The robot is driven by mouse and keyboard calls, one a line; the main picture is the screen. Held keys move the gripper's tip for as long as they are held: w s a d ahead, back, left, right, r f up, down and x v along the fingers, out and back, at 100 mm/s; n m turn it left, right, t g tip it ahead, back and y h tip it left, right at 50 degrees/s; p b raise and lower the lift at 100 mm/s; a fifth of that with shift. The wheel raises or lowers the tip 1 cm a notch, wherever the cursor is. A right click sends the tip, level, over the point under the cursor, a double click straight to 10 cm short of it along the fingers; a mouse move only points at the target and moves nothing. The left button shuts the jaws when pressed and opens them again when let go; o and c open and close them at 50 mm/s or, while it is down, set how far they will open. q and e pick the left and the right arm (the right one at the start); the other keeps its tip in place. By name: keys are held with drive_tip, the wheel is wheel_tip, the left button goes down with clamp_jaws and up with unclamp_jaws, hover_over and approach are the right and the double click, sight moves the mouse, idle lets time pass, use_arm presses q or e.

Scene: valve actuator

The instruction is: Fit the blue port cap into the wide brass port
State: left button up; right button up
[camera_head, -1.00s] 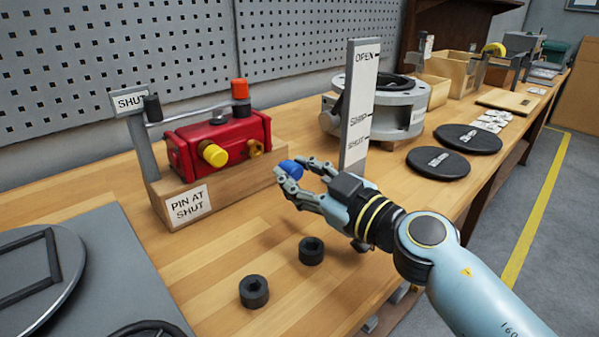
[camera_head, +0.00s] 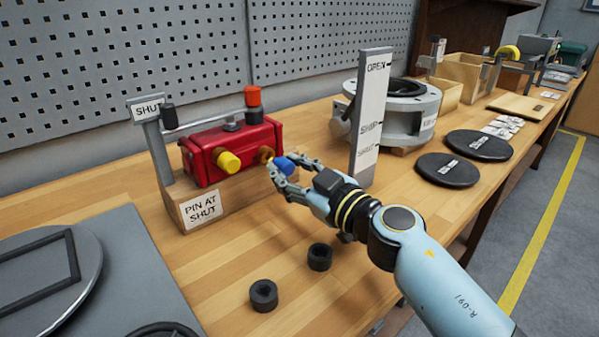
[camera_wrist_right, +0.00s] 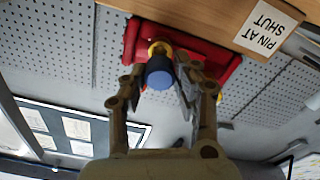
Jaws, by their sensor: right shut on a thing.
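The red actuator body (camera_head: 240,146) sits on a wooden block and carries a yellow cap (camera_head: 228,162) and, to its right, the wide brass port (camera_head: 266,153). My right gripper (camera_head: 281,171) is shut on the blue port cap (camera_head: 284,163), just right of the brass port. In the right wrist view the blue cap (camera_wrist_right: 159,72) is between the fingers, in front of the brass port (camera_wrist_right: 160,47) and partly hiding it. I cannot tell whether cap and port touch. My left gripper is not in view.
Two black sockets (camera_head: 319,257) (camera_head: 263,295) lie on the bench in front. An upright OPEN/SHUT gauge plate (camera_head: 370,118) stands right of my gripper, before a grey flanged housing (camera_head: 412,102). Two black discs (camera_head: 447,169) lie further right.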

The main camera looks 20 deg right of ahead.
sight(289, 170)
drive_tip(key=shift+w+a, duration=0.15)
drive_tip(key=shift+w, duration=0.25)
idle(0.5)
drive_tip(key=shift+p, duration=0.4)
idle(0.4)
drive_tip(key=shift+p, duration=0.3)
drive_tip(key=shift+p, duration=0.3)
idle(0.4)
drive_tip(key=shift+x, duration=1.1)
drive_tip(key=o, duration=0.9)
